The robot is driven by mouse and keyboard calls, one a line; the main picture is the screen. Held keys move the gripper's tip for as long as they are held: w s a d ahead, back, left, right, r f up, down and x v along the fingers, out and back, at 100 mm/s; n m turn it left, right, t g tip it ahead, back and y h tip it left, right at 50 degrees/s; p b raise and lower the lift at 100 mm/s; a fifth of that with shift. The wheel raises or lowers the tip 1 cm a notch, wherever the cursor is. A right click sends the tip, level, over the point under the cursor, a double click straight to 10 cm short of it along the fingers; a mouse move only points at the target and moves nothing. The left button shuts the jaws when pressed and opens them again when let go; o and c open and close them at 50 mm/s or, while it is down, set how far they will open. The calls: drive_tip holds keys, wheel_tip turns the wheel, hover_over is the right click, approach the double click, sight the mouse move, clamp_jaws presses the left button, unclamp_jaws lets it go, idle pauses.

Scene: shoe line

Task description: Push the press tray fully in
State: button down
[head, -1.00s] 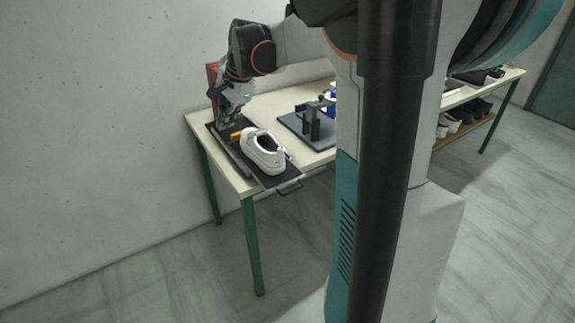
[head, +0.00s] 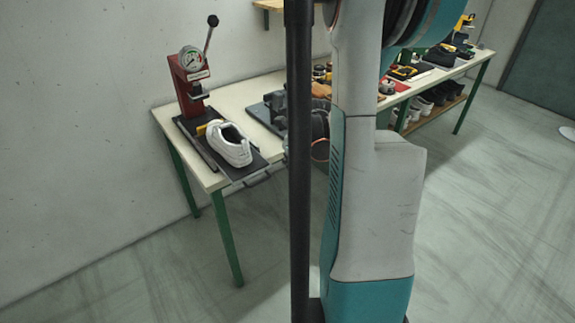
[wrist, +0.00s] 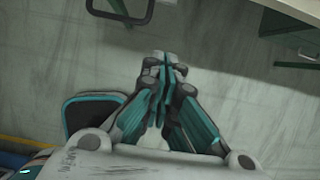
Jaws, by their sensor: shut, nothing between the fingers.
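The red press (head: 188,85), with a dial gauge and a raised lever, stands at the left end of the table in the head view. Its dark tray (head: 246,175) is slid out toward the front and overhangs the table edge, with a handle (head: 254,181) on its front. A white shoe (head: 231,148) sits on the tray. In the wrist view my gripper (wrist: 165,58) is shut and empty, with floor behind it. A dark rounded loop (wrist: 148,17), perhaps the tray handle, shows at the top left, apart from the fingers. The column hides my gripper in the head view.
The pale table (head: 161,115) has green legs (head: 228,238). A dark fixture (head: 262,113) stands right of the tray, partly behind my column. More shoes and tools (head: 405,72) lie farther right. The floor in front (head: 130,275) is clear.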

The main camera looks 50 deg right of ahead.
drive_tip(key=w+d+f+b, duration=0.1)
drive_tip(key=w+f+b, duration=0.2)
drive_tip(key=w+f, duration=0.4)
drive_tip(key=shift+d+f, duration=0.25)
drive_tip(key=shift+d, duration=0.05)
